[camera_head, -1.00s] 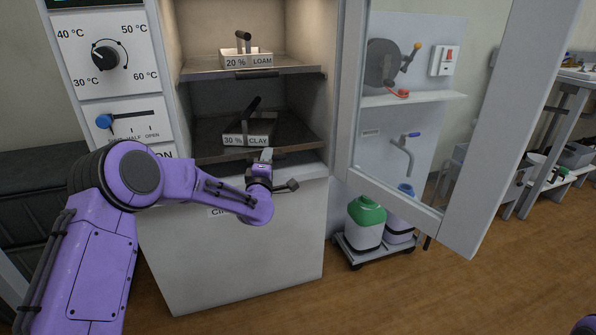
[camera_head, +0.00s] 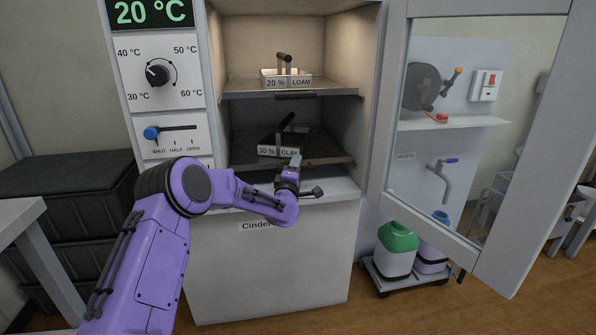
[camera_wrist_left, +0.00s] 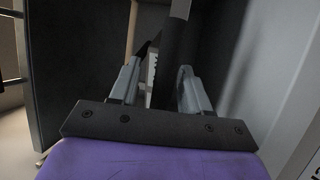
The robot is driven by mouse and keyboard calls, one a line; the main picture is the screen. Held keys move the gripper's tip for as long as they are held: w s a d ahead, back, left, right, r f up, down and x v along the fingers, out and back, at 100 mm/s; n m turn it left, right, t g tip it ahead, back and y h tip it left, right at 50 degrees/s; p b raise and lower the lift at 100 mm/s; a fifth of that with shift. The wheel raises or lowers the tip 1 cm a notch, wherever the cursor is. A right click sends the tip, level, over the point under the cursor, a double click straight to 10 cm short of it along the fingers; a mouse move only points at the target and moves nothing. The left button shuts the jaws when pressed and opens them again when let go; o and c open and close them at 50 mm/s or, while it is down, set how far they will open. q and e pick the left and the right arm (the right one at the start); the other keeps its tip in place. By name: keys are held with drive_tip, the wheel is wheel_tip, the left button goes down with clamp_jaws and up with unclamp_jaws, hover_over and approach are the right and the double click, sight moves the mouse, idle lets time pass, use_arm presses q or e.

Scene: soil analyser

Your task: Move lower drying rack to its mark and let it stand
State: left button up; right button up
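The lower drying rack (camera_head: 332,154) is a dark flat shelf inside the cabinet, bearing a tray labelled 30 % CLAY (camera_head: 280,151) with a black handle. My left gripper (camera_head: 295,160) is at the rack's front edge, just right of the label, and hides part of that edge. In the left wrist view its fingers (camera_wrist_left: 160,75) stand apart, with a dark bar (camera_wrist_left: 179,45) between them. A gap shows beside the left finger, so no firm hold is visible. I cannot make out a mark for the rack. My right gripper is out of view.
The upper rack (camera_head: 340,91) holds a tray labelled 20 % LOAM (camera_head: 287,80). The glass door (camera_head: 392,110) stands open at the right. A control panel (camera_head: 155,75) is at the left. A cart with a green-topped canister (camera_head: 397,250) stands at lower right.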

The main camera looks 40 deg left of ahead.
use_arm(q)
drive_tip(key=shift+f, duration=0.2)
drive_tip(key=shift+s+d, duration=0.2)
drive_tip(key=shift+d, duration=0.1)
drive_tip(key=p+v, duration=0.1)
drive_tip(key=v, duration=0.9)
